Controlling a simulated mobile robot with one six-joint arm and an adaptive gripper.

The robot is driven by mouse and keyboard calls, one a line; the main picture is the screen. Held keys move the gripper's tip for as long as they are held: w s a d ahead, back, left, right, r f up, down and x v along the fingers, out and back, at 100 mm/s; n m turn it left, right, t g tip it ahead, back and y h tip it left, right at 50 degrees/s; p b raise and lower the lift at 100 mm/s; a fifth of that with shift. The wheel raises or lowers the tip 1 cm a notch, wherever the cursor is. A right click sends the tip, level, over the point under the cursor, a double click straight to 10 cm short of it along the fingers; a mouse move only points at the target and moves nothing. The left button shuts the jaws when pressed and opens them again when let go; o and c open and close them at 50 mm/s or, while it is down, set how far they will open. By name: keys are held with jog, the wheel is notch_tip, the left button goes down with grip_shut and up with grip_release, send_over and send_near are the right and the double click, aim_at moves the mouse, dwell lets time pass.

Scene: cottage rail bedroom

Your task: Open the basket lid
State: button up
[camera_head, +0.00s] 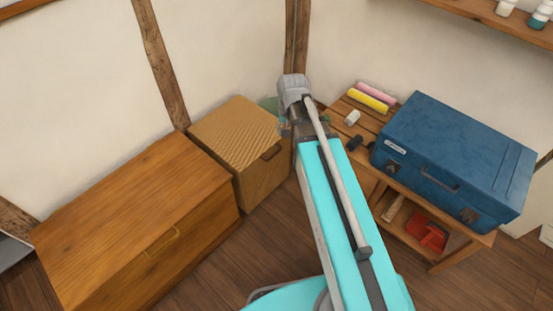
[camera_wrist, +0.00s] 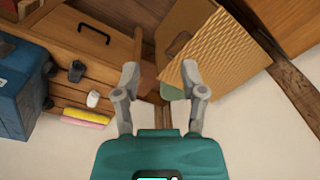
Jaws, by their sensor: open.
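The woven tan basket (camera_head: 262,180) stands in the corner beside the wooden chest, with its lid (camera_head: 238,132) lying shut on top. A dark handle slot (camera_head: 271,152) shows high on its front. In the wrist view the lid's woven top (camera_wrist: 235,62) fills the upper right, and the slot (camera_wrist: 179,43) shows on the front face. My gripper (camera_wrist: 160,74) is open and empty, its right finger overlapping the lid's near corner in the picture. I cannot tell whether they touch. In the head view my wrist is right of the basket and the fingers are mostly hidden.
A wooden chest (camera_head: 120,215) adjoins the basket on the left. On the right, a slatted bench (camera_head: 343,118) holds a blue case (camera_head: 450,150), yellow (camera_head: 368,101) and pink (camera_head: 377,92) rolls and small items. Walls close in behind. Floor shows in front.

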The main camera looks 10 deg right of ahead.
aim_at(276, 153)
jog(key=w+d+f+m+b, duration=0.1)
jog(key=w+f+m+b, duration=0.2)
jog(key=w+f+b, duration=0.6)
jog(key=w+d+f+m+t+b, duration=0.1)
jog(key=w+f+m+b, duration=0.3)
jog(key=w+f+b, duration=0.5)
notch_tip(276, 153, down, 5)
jog(key=b, duration=0.4)
jog(key=shift+w+y, duration=0.35)
jog(key=shift+y, duration=0.05)
jog(key=shift+f, duration=0.1)
jog(key=f+b, duration=0.4)
jog(key=w+a+f+b, duration=0.1)
jog(key=f+b, duration=0.4)
jog(key=w+f+b, duration=0.1)
jog(key=f+b, duration=0.3)
jog(key=shift+a+f, duration=0.2)
jog(key=shift+a, duration=0.1)
jog(key=shift+c, duration=0.2)
jog(key=shift+w, duration=0.1)
grip_shut()
